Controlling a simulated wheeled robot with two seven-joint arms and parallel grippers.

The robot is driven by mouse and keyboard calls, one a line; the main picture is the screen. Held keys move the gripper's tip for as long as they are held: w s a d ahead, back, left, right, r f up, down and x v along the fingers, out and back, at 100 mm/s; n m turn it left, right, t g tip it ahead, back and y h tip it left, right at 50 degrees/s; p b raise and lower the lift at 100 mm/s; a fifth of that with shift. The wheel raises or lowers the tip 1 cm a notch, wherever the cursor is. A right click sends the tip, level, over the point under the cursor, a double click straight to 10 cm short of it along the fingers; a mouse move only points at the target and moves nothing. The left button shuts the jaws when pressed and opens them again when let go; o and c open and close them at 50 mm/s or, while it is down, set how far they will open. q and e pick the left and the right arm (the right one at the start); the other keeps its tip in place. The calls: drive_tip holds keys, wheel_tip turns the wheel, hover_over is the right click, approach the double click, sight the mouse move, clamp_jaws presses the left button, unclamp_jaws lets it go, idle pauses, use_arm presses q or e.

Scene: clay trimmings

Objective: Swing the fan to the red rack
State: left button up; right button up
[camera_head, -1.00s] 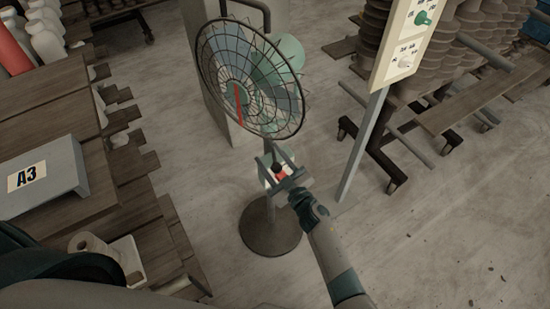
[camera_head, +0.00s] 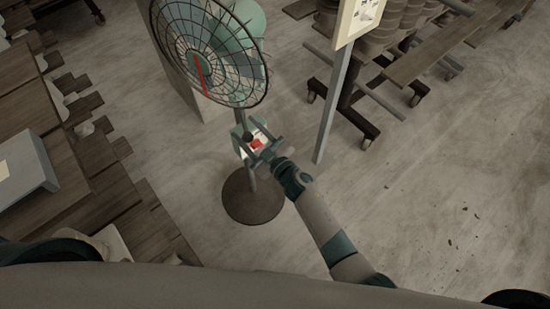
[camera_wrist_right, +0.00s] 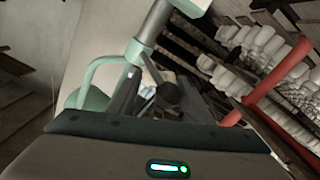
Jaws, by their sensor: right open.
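The fan (camera_head: 208,50), a green pedestal fan with a dark wire cage and a red strip, stands upright on a round dark base (camera_head: 252,196). My right gripper (camera_head: 248,137) is at its pole, below the cage, by a small pale box with a red part. In the right wrist view my open right gripper (camera_wrist_right: 160,93) has a dark knob (camera_wrist_right: 168,94) between its fingers; contact cannot be told. The fan's pale green curved tube and pole (camera_wrist_right: 138,50) rise beyond. A rack with red beams (camera_wrist_right: 280,76) and white ware shows at right there. My left gripper is out of view.
A signpost (camera_head: 338,105) stands just right of the fan. Wheeled racks (camera_head: 365,115) with brown ware are behind it. Wooden tables (camera_head: 75,165) line the left, one with a grey block (camera_head: 25,172).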

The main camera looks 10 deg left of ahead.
drive_tip(key=b+v, duration=0.2)
drive_tip(key=v, duration=1.3)
drive_tip(key=shift+s+d, duration=0.1)
drive_tip(key=shift+s, duration=0.05)
